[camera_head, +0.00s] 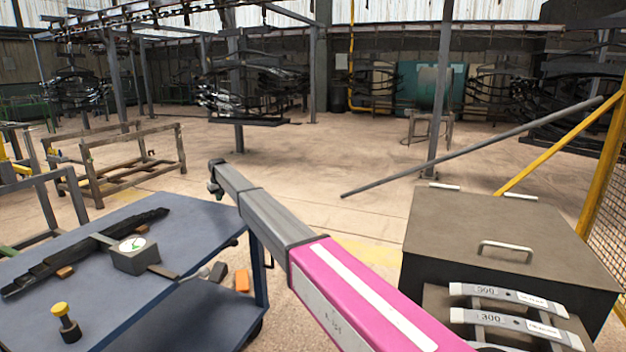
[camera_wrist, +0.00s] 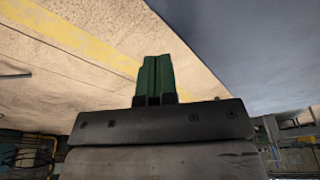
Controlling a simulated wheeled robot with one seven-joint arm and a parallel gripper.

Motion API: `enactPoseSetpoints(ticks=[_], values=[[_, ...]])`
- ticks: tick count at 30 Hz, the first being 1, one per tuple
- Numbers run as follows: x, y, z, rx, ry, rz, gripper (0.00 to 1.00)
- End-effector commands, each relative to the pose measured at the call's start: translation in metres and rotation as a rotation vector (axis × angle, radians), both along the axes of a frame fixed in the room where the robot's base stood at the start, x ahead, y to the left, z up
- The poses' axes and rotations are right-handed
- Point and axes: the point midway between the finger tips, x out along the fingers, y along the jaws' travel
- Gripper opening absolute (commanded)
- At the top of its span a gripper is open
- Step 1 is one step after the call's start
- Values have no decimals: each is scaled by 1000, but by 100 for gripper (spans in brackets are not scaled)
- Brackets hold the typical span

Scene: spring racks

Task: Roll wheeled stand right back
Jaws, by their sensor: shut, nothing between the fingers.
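A blue stand (camera_head: 185,228) fills the lower left of the head view, with a flat top, a lower shelf and what looks like a dark wheel under its right leg. My arm reaches from the lower right, and my gripper (camera_head: 214,180) is above the floor just past the stand's far right corner, apparently apart from it. In the wrist view my gripper (camera_wrist: 157,78) shows two green fingers shut together with nothing between them. A blue-grey surface (camera_wrist: 250,45) at the upper right there looks like the stand. I see no handle held.
A dark leaf spring (camera_head: 85,252), a dial gauge (camera_head: 132,245) and a yellow-topped knob (camera_head: 62,315) are on the stand. A dark chest (camera_head: 490,225) stands at right. A slanted grey pole (camera_head: 430,162) crosses behind. Wooden frames (camera_head: 130,165) stand back left; the middle floor is open.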

Motion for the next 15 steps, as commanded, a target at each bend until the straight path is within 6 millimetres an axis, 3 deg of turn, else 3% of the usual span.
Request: enactPoseSetpoints(ticks=[15], values=[[9, -3, 35, 1, -1, 0, 0]])
